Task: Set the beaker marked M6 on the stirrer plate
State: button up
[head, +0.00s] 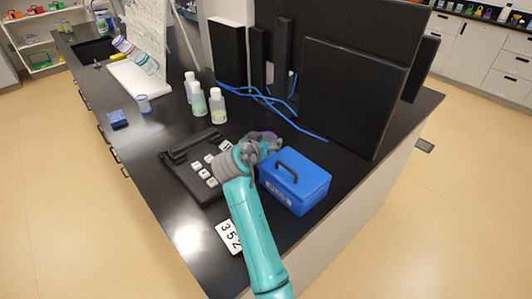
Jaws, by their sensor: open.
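My gripper (270,140) is at the end of my teal arm, over the bench between a black tray with white blocks and a blue box. Its fingers are small and partly hidden by the wrist; it looks open. A small purple patch shows at the fingers, and I cannot tell what it is. A small bluish beaker (143,104) stands upright on the bench at left, well away from my gripper. More beaker-like vessels (146,62) hang tilted on a white pegboard rack. No M6 mark is readable. I cannot make out a stirrer plate for certain.
The blue box (297,184) with a black handle stands right of my gripper. The black tray (190,187) lies left of it. Bottles (217,105), blue cables (262,97) and black panels (350,95) stand behind. A "352" card (229,236) lies in front.

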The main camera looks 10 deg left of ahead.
grip_shut()
jog(key=shift+r, duration=0.2)
